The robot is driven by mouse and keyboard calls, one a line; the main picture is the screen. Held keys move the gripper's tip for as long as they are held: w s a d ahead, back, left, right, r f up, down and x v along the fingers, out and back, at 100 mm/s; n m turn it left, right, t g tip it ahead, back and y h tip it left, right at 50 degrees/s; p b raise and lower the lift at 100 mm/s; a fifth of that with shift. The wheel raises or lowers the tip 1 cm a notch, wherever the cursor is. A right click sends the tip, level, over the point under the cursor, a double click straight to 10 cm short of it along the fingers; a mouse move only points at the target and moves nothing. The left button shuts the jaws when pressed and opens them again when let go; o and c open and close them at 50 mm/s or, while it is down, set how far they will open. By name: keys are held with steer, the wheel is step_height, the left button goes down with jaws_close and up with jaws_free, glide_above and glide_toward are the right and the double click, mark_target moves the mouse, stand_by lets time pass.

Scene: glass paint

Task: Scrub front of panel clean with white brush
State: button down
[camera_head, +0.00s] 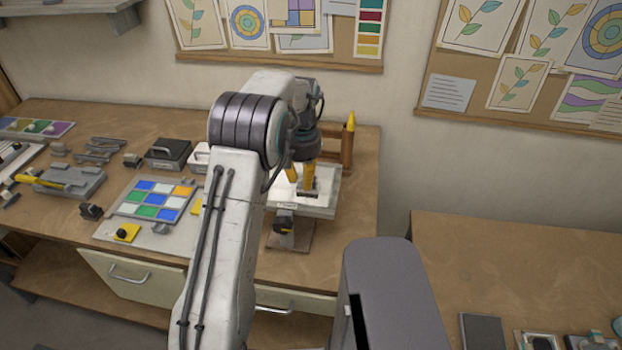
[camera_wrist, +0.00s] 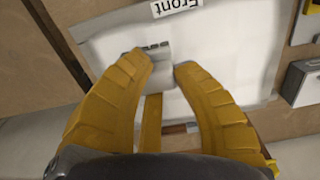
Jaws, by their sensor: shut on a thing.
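My gripper (camera_head: 304,190) is over the pale panel (camera_head: 325,187) on the bench. Its yellow fingers are closed around a pale grey-white block, seemingly the white brush (camera_wrist: 150,70), in the wrist view. The brush's lower end is over the panel's white face; I cannot tell whether it touches. In the wrist view the panel (camera_wrist: 225,50) lies flat below the fingers, with a "Front" label (camera_wrist: 176,6) at its top edge. My fingers (camera_wrist: 161,70) hide part of the panel and brush. No clear marks show on the visible white face.
A tray of coloured squares (camera_head: 155,200) lies left on the bench. The right-hand bench (camera_head: 510,260) is mostly bare.

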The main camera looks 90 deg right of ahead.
steer(key=shift+w+d+p, duration=0.1)
steer(key=shift+w+d, duration=0.45)
steer(key=shift+w, duration=1.7)
steer(key=shift+w+d+p, duration=0.1)
steer(key=shift+w+d, duration=0.45)
steer(key=shift+w, duration=1.7)
steer(key=shift+w+d+p, duration=0.1)
steer(key=shift+w+d, duration=0.45)
steer(key=shift+w, duration=1.7)
steer(key=shift+r, duration=0.1)
steer(key=shift+r, duration=1.95)
